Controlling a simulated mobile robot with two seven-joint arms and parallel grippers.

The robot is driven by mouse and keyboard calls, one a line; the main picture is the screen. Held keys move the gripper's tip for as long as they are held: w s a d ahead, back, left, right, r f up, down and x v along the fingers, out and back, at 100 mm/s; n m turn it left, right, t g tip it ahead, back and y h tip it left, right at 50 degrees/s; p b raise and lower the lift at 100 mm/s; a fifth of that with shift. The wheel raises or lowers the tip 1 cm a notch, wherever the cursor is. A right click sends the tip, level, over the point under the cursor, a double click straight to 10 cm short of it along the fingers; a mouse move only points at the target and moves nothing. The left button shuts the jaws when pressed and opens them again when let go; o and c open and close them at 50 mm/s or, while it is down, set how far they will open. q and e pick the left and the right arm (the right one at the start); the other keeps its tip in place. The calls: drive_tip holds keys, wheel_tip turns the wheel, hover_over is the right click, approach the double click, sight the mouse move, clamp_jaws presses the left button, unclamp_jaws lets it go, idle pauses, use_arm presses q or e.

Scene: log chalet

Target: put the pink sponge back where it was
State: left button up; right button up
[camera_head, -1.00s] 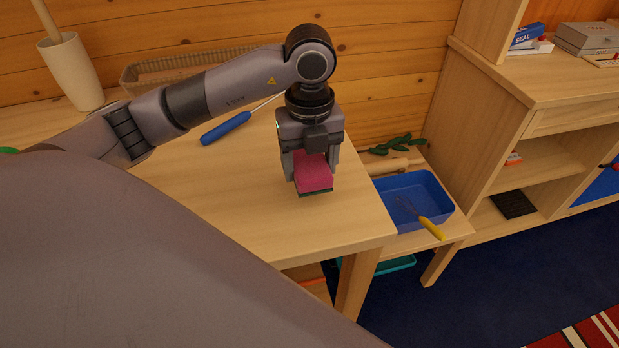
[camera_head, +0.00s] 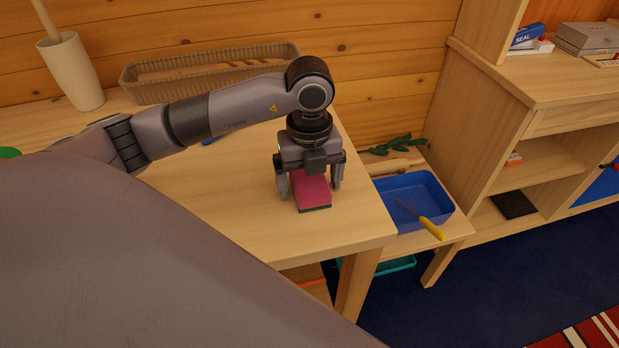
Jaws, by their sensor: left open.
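The pink sponge (camera_head: 312,190) has a dark green underside and lies on the wooden table (camera_head: 230,200), near its right end. My left gripper (camera_head: 309,190) is right above it, pointing down, with its fingers spread on either side of the sponge. The jaws are open and a gap shows beside the sponge. The back of the sponge is hidden under the gripper body. My right gripper is not in view.
A long basket (camera_head: 200,75) and a beige cup with a stick (camera_head: 72,70) stand at the back of the table. A blue tray (camera_head: 440,188) with a yellow-handled tool (camera_head: 432,228) sits on a lower surface to the right. Table in front is clear.

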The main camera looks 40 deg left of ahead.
sight(309, 180)
use_arm(q)
drive_tip(key=shift+r, duration=0.1)
drive_tip(key=shift+r, duration=0.2)
wheel_tip(309, 180, up, 12)
drive_tip(key=shift+p, duration=0.45)
drive_tip(key=shift+f, duration=0.2)
